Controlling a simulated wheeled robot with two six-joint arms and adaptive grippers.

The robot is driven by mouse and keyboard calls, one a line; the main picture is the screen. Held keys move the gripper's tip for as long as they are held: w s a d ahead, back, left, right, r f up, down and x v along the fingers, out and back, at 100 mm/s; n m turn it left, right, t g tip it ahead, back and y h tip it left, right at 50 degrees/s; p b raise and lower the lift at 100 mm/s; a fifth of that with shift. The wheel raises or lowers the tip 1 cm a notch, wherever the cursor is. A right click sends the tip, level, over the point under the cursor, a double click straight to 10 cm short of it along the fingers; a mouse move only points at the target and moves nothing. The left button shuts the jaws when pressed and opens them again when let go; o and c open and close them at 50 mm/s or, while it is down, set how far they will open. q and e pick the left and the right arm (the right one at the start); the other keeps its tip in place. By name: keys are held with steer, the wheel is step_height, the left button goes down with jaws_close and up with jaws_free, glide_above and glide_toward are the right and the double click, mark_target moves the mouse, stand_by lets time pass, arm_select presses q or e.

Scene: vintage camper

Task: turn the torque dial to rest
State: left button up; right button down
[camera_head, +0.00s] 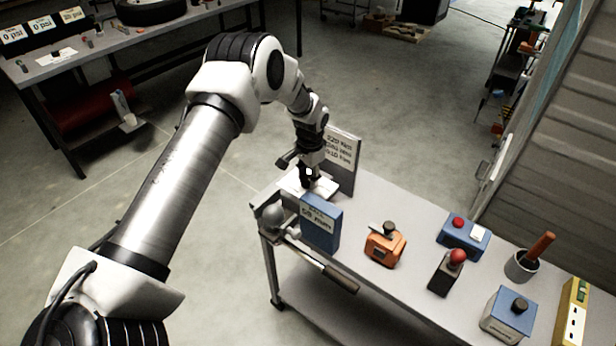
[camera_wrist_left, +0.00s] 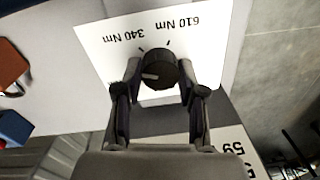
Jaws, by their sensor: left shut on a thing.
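The torque dial (camera_wrist_left: 158,70) is a dark round knob on a white plate (camera_wrist_left: 110,45). In the left wrist view the plate's printing, 340 Nm and 610 Nm, appears upside down. A pale pointer line on the knob points to the left of that picture, apart from the two black tick marks above it. My left gripper (camera_wrist_left: 160,76) is shut on the dial, one finger on each side. In the head view my left gripper (camera_head: 308,180) is over the white plate (camera_head: 325,187) at the bench's far left end, and hides the dial. My right gripper is not in view.
A grey sign board (camera_head: 343,152) stands behind the plate, and a blue box (camera_head: 321,228) stands just in front. An orange device (camera_head: 385,247), a red-knobbed lever box (camera_head: 446,275) and other control boxes stand to the right on the grey bench (camera_head: 395,200).

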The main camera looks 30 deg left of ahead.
arm_select(q)
steer(key=n, duration=0.6)
steer(key=shift+f+n, duration=0.1)
steer(key=shift+n, duration=0.2)
steer(key=n, duration=0.5)
steer(key=shift+g, duration=0.3)
steer(key=n, duration=0.5)
steer(key=shift+n, duration=0.4)
steer(key=n+p, duration=0.1)
steer(key=n, duration=0.4)
steer(key=shift+a+h, duration=0.1)
steer(key=shift+h, duration=0.2)
steer(key=o, duration=1.1)
steer(key=shift+o, duration=0.2)
